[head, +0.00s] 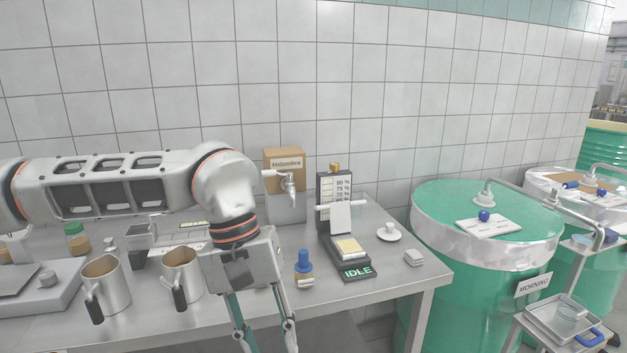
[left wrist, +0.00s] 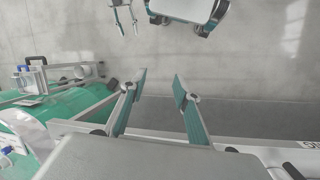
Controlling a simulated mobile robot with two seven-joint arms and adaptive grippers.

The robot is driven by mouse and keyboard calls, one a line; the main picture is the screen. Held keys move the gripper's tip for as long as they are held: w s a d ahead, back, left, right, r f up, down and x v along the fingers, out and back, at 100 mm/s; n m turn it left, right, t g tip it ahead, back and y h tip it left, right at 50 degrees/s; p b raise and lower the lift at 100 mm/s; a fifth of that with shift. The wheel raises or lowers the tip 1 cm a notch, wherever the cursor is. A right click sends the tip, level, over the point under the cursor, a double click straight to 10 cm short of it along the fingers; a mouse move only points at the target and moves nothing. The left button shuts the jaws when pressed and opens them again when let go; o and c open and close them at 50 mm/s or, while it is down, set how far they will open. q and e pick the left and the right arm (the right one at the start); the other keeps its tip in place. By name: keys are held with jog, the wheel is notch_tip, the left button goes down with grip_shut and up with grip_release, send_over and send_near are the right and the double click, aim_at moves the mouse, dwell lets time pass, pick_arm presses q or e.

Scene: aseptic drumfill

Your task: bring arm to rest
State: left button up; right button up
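My left arm reaches in from the left in the head view, and its gripper (head: 266,343) points down at the front edge of the steel bench (head: 410,290). In the left wrist view the left gripper (left wrist: 159,84) has its two fingers apart with nothing between them. Floor shows beyond them. My right gripper (left wrist: 127,30) appears small at the top of the left wrist view, beside my base. Its fingers look apart and empty. It is not in the head view.
Two steel jugs (head: 107,285) (head: 181,272) stand left of my left gripper. A blue-capped bottle (head: 304,264) stands just right of it, near an IDLE display (head: 358,272). A green drum (head: 487,250) and a small trolley tray (head: 563,316) are on the right.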

pick_arm(q)
jog(key=s+d+f+n+g+h, duration=0.2)
jog(key=s+d+g+h, duration=0.15)
jog(key=s+d, duration=0.5)
jog(key=s+d+r+n+g+h, duration=0.2)
jog(key=d+r+n+g+h, duration=0.1)
jog(key=d+r+n+h, duration=0.65)
jog(key=w+a+f+n+t+h, duration=0.3)
jog(key=w+n+t, duration=0.4)
jog(key=n+t, duration=0.5)
jog(key=w+a+f+n+t+h, duration=0.25)
jog(key=w+n+t, duration=0.45)
jog(key=n, duration=0.9)
jog(key=w+a+f+n+t+y, duration=0.3)
jog(key=a+f+n+t+y, duration=0.5)
jog(key=f+n, duration=0.5)
jog(key=s+a+f+n+g+y, duration=0.2)
jog(key=a+f+n+y, duration=0.15)
jog(key=f, duration=0.35)
jog(key=s+a+f+n+g+y, duration=0.1)
jog(key=a+f+n+y, duration=0.3)
jog(key=f, duration=0.4)
jog(key=s+a+f+n+g+y, duration=0.1)
jog(key=s+a+f+n+g, duration=0.1)
jog(key=s+a+f, duration=0.3)
jog(key=s+a+f+n+g+y, duration=0.2)
jog(key=s+a+f+n, duration=0.3)
jog(key=s+f, duration=0.4)
jog(key=shift+a+f+g, duration=0.45)
jog(key=shift+f, duration=0.2)
